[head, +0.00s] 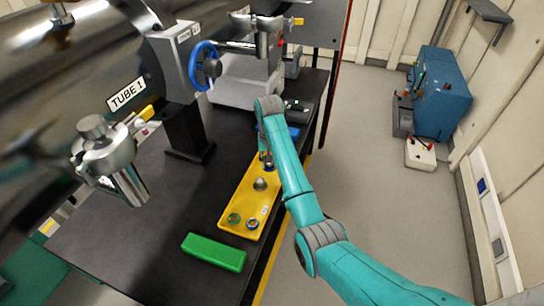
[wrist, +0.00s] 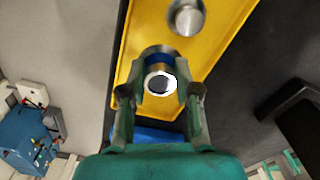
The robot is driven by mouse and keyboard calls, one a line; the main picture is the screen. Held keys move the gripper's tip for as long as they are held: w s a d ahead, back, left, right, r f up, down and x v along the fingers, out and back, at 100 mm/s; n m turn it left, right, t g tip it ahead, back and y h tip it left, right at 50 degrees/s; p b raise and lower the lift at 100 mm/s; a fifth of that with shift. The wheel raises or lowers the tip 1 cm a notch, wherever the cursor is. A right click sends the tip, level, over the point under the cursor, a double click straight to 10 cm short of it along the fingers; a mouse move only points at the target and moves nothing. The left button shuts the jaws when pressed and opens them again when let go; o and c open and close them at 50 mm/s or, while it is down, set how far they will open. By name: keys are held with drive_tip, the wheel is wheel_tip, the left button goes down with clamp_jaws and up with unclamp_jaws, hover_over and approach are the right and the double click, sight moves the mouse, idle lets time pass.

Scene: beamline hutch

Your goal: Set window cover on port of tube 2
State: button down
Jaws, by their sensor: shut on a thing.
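My gripper (wrist: 160,88) points down at the far end of the yellow tray (head: 238,200). In the wrist view its fingers are shut on a small round piece (wrist: 160,83) with a bright white rim and dark centre, which looks like the window cover. A blue band and a metal edge show just beyond it. I cannot tell whether it is clear of the tray. In the head view my gripper (head: 266,160) is small and hides most of the piece. A large steel tube (head: 70,75) labelled TUBE 1 lies at the left. No label for tube 2 is readable.
The tray also holds a silver domed piece (head: 260,184), a green-centred ring (head: 234,218) and another ring (head: 252,223). A green block (head: 213,252) lies nearby on the black table (head: 150,235). A blue handwheel (head: 205,66) stands behind. Open floor lies right.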

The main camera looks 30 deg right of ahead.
drive_tip(key=s+d+f+m, duration=0.1)
drive_tip(key=s+d+m, duration=0.1)
drive_tip(key=d, duration=0.7)
drive_tip(key=s+d+f+m, duration=0.1)
drive_tip(key=s+d+m, duration=0.2)
drive_tip(key=d, duration=0.6)
drive_tip(key=m, duration=0.2)
drive_tip(key=shift+s+d+f+m, duration=0.2)
drive_tip(key=shift+s+f+m, duration=0.05)
drive_tip(key=shift+f+m, duration=0.1)
